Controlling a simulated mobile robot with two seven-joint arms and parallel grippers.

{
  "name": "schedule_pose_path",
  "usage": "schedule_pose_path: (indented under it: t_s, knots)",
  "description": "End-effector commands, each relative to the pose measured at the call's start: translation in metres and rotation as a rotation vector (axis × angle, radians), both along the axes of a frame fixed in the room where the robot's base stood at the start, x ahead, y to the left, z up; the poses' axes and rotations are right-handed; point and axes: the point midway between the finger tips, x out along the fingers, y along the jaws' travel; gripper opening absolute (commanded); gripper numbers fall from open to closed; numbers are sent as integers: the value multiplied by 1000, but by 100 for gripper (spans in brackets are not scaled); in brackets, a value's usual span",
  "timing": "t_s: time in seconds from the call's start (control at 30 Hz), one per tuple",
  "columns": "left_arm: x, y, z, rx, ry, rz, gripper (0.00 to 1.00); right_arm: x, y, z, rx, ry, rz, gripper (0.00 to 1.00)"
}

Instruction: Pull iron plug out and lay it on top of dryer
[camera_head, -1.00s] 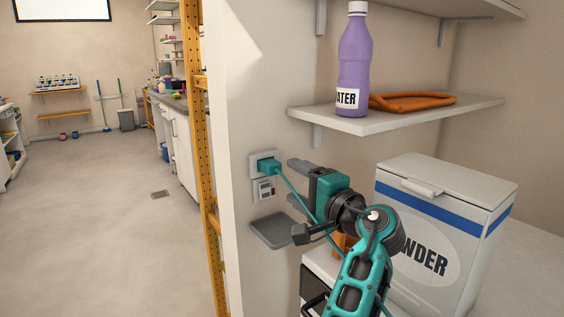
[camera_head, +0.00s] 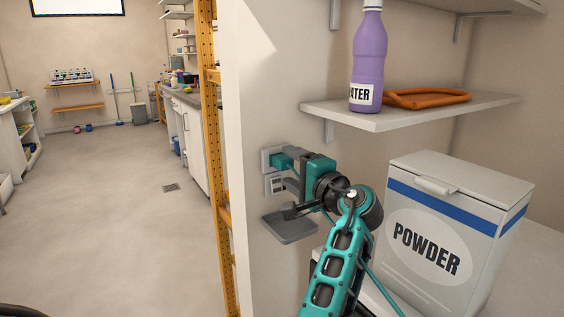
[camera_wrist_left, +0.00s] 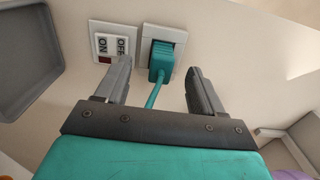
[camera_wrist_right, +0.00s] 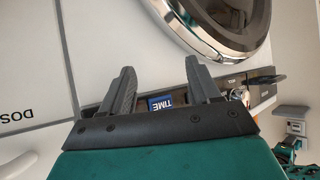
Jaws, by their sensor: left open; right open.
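The teal iron plug (camera_head: 279,160) sits in the wall socket (camera_head: 267,158). It also shows in the left wrist view (camera_wrist_left: 162,58), with its teal cord (camera_wrist_left: 154,94) running down between my fingers. My left gripper (camera_wrist_left: 158,75) is open, with one finger on each side of the plug's line; the fingers look apart from it. In the head view the left gripper (camera_head: 290,172) partly covers the plug. My right gripper (camera_wrist_right: 160,72) is open and empty in front of a white appliance with a round door (camera_wrist_right: 215,25); I cannot tell whether this is the dryer.
An ON/OFF switch (camera_wrist_left: 113,42) is beside the socket. A grey wall tray (camera_head: 290,226) is below it. A POWDER box (camera_head: 440,235) stands at right. A shelf (camera_head: 400,116) above holds a purple bottle (camera_head: 368,65) and an orange item (camera_head: 428,98).

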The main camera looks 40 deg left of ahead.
Motion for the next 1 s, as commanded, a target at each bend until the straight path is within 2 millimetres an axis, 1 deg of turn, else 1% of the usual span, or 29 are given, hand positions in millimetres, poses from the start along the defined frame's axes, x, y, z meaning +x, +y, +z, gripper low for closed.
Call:
schedule_pose_path:
  t_s: [0.03,0.1,0.3,1.0]
  knots:
    - [2,7,3,1,0,3,68,0,0,4,-1,-3,0,62]
    - [5,13,2,0,0,2,68,0,-1,4,-1,-4,-1,62]
    - [9,23,1,0,-1,0,68,0,-2,3,-4,-3,-4,62]
    - [10,24,2,0,-1,1,68,-3,-3,2,-6,4,-5,62]
